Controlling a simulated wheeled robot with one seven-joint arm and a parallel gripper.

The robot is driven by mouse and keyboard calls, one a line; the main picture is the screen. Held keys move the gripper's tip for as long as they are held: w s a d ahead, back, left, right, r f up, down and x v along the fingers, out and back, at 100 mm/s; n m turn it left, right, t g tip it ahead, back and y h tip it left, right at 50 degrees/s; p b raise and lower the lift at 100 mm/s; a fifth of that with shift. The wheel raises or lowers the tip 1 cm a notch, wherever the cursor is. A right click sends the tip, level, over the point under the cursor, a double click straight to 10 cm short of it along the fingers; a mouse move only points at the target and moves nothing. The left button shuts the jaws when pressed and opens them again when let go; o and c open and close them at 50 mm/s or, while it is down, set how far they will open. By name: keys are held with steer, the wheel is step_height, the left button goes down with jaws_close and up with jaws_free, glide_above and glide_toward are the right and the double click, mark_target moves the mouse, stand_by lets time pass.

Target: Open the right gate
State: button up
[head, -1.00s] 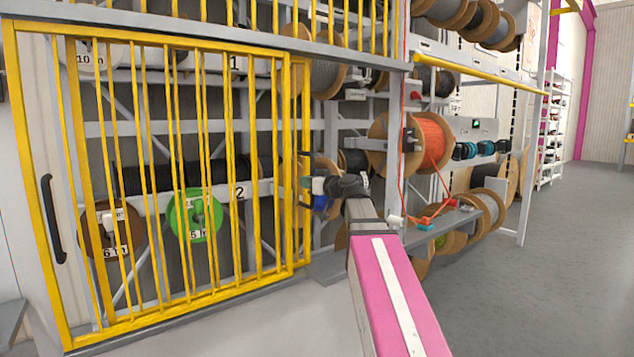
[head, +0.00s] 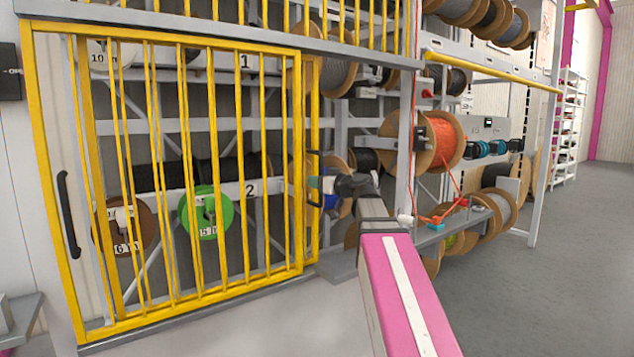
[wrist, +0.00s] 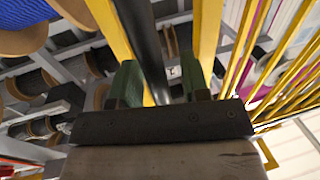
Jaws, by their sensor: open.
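A yellow barred gate (head: 160,328) fills the left of the head view, in front of the reels. A second set of yellow bars stands just behind it, its edge post (head: 314,130) showing at the right. My gripper (head: 318,183) is at that right edge. In the wrist view my gripper (wrist: 160,80) has its two green fingers apart. A black bar (wrist: 146,40), which looks like a gate handle, runs between them with a yellow post (wrist: 206,40) beside it. I cannot tell whether the fingers touch the bar.
A long black handle (head: 67,213) is on the gate's left side. Right of my gripper stand an orange reel (head: 440,138) and a shelf (head: 445,228) with small items. A grey ledge (head: 340,266) lies below the gripper. The floor (head: 545,290) at right is clear.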

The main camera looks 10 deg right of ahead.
steer(key=v, duration=1)
